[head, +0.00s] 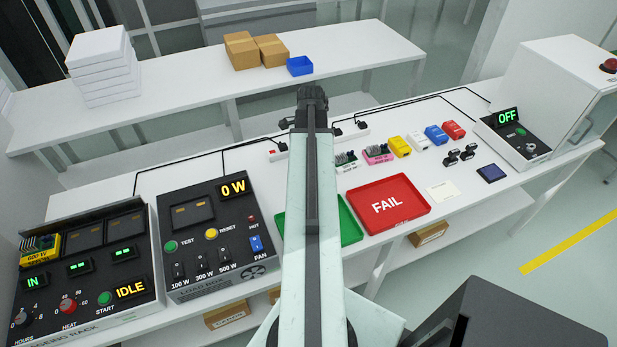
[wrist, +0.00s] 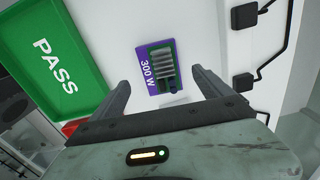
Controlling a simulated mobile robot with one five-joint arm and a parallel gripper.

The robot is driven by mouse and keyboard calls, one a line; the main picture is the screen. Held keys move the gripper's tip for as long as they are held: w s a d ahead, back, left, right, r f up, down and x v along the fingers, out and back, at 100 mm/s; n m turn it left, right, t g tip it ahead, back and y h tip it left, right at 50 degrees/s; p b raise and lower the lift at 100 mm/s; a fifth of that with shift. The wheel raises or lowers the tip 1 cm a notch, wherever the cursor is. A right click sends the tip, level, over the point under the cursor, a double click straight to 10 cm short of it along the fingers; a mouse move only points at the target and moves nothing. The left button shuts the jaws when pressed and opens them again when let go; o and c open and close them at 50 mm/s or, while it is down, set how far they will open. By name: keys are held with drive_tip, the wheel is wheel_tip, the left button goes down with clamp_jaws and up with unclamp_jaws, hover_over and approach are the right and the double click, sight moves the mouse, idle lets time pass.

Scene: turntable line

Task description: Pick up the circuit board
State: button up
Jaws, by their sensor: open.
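A circuit board (wrist: 163,70) with a purple base marked 300 W, a green board and grey fins lies on the white bench in the wrist view. My gripper (wrist: 161,74) is open above it, with one finger toward each side of the board. The fingers do not visibly touch it. In the head view my gripper (head: 312,93) is at the far end of my arm, and I cannot make out this purple board there. Other boards show in the head view: a grey-finned one (head: 346,161), a pink one (head: 378,154) and a yellow 600 W one (head: 40,250) in the rack.
The green PASS tray (wrist: 50,60) is left of the board. A red FAIL tray (head: 415,190) lies right of my arm. Black plugs (wrist: 243,82) and cables run at the right in the wrist view.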

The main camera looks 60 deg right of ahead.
wheel_tip(320, 180, down, 5)
drive_tip(key=b, duration=0.4)
drive_tip(key=shift+f, duration=0.1)
drive_tip(key=shift+r, duration=0.2)
drive_tip(key=c, duration=1.7)
wheel_tip(320, 180, up, 10)
drive_tip(key=p, duration=1)
drive_tip(key=shift+r, duration=0.2)
